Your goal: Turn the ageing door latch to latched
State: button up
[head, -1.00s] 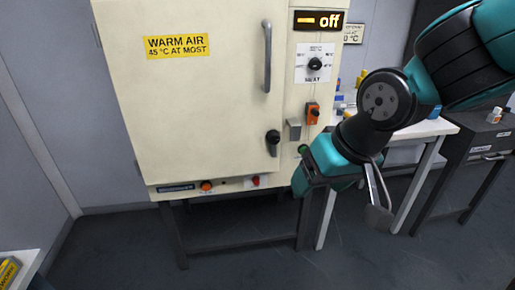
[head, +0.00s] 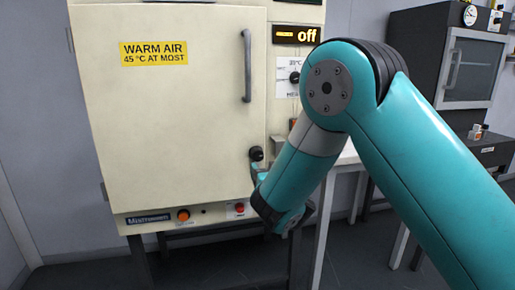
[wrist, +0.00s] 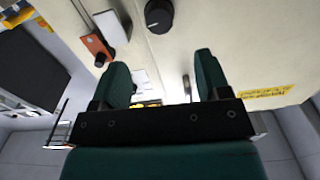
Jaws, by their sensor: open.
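The ageing door latch (head: 256,153) is a black knob at the lower right edge of the cream cabinet door (head: 165,90), which looks closed. It also shows at the top of the wrist view (wrist: 159,15) as a round black knob with a pale mark. My gripper (wrist: 162,72) is open and empty, its two dark green fingers apart. It points at the cabinet front, and the latch lies beyond the fingertips, roughly in line with the gap. I see no contact. In the head view my arm hides most of the gripper, and the latch's lower part is unclear.
A vertical door handle (head: 247,66) is above the latch. An orange switch (wrist: 97,45) and a grey box (wrist: 110,27) sit beside it. An orange button (head: 183,215) and a red button (head: 239,208) are on the lower panel. A white table (head: 348,155) stands at right.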

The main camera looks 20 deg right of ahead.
aim_at(258, 156)
jog(key=w+p, duration=0.3)
jog(key=w, duration=0.8)
jog(key=shift+w, duration=0.3)
jog(key=c, duration=1.3)
